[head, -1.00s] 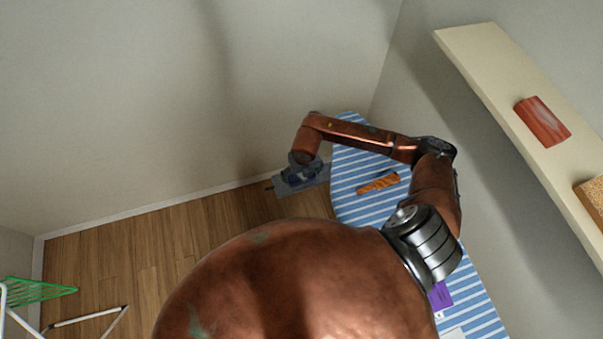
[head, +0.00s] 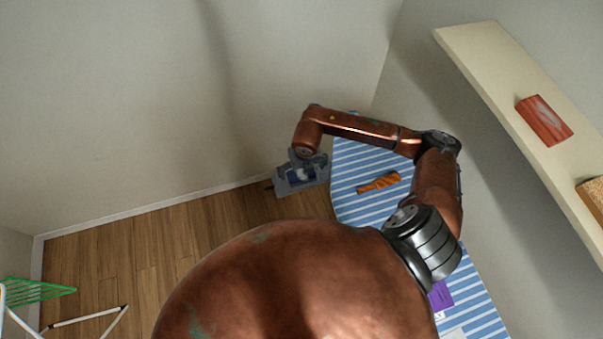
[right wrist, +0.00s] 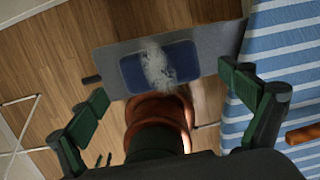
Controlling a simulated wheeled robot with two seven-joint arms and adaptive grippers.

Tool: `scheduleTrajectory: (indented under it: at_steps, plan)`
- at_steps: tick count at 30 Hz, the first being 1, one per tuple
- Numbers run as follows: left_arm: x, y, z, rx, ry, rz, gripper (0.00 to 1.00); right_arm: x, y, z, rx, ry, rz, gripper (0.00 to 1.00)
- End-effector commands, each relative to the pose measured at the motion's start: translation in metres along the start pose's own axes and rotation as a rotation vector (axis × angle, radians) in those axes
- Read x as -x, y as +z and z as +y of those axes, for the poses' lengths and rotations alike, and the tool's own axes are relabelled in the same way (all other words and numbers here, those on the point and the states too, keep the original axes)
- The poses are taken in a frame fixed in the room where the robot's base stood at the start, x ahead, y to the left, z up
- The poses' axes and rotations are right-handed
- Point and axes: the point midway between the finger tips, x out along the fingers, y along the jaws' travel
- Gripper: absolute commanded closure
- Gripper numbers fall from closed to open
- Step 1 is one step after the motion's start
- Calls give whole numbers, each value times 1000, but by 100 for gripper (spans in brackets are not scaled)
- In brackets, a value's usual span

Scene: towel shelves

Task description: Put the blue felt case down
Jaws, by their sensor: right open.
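The blue felt case (head: 300,175) lies flat on a grey shelf-like plate (head: 284,188) beside the striped board. It is dark blue with a whitish patch in its middle, and it also shows in the right wrist view (right wrist: 132,75) on the grey plate (right wrist: 215,45). My right gripper (right wrist: 165,88) is open, its two green-padded fingers spread wide on either side of the case and apart from it. In the head view my right gripper (head: 303,160) is just above the case, partly hidden by its own wrist. My left gripper is not in view.
A blue-and-white striped ironing board (head: 350,160) holds an orange rolled item (head: 379,182) and a purple item (head: 440,296). A wall shelf (head: 480,60) on the right carries a reddish item (head: 544,120). A green-and-white drying rack (head: 40,288) stands at lower left.

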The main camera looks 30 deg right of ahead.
Motion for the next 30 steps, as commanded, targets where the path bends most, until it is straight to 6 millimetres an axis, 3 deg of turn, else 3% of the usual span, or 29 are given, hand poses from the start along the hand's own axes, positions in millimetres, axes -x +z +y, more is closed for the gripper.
scheduleTrajectory:
  at_steps: [6, 12, 18, 30]
  plan:
    - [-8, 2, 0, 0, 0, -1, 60, 46, 1, 0, 1, 0, -4, 4]
    - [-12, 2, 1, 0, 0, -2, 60, 75, 1, 0, 0, 1, -3, 4]
    - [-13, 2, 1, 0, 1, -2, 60, 85, 0, 0, 0, 0, 0, 4]
    - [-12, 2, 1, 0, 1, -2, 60, 85, 0, 0, 0, 0, 0, 4]
